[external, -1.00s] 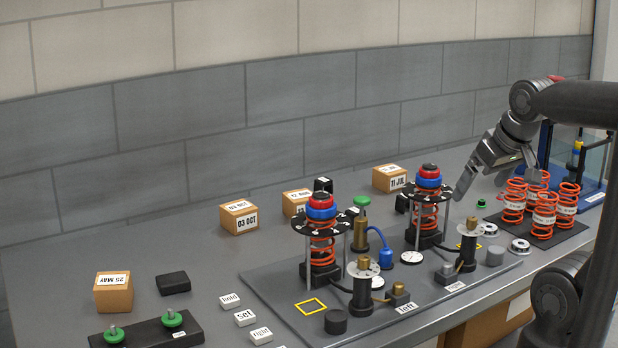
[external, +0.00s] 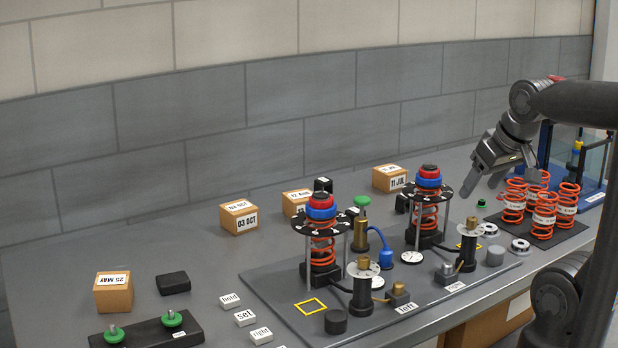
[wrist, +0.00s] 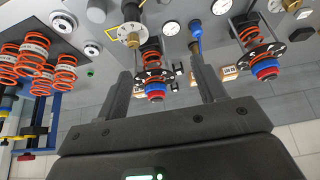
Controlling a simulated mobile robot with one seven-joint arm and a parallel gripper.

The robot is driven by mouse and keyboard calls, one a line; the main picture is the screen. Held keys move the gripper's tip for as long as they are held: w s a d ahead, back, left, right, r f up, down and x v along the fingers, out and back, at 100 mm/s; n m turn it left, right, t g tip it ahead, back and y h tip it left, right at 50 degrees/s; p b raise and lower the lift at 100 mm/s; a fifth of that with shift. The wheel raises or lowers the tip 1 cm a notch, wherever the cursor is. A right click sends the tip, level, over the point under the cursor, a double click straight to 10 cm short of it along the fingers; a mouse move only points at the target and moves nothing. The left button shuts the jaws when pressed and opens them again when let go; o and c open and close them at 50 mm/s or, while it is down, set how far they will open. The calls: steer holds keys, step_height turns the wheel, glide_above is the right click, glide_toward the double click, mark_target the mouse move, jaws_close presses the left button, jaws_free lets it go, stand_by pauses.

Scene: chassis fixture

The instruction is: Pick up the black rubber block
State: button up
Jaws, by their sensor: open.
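A flat black block (external: 173,283), which looks like the rubber block, lies on the grey table at the left, behind a black bar with green knobs. My gripper (external: 482,190) is far to its right, above the table between the right spring stand and the loose orange springs. It is open with nothing between its fingers. In the wrist view the two fingers (wrist: 160,65) stand apart.
A base plate (external: 262,290) with two spring stands (external: 321,240) (external: 427,205) lies between my gripper and the block. A date box (external: 113,293), small word tiles (external: 245,318) and the knobbed bar (external: 145,333) are near the block. Orange springs (external: 545,210) stand at right.

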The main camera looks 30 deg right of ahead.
steer(key=w+r, duration=0.5)
steer(key=w, duration=0.9)
steer(key=n+g, duration=0.1)
glide_above(324, 180)
steer(key=s, duration=0.4)
step_height(324, 180, down, 15)
steer(key=x, duration=1.1)
steer(key=shift+w+f, duration=0.1)
steer(key=shift+f, duration=0.05)
steer(key=shift+c, duration=0.3)
steer(key=c, duration=1)
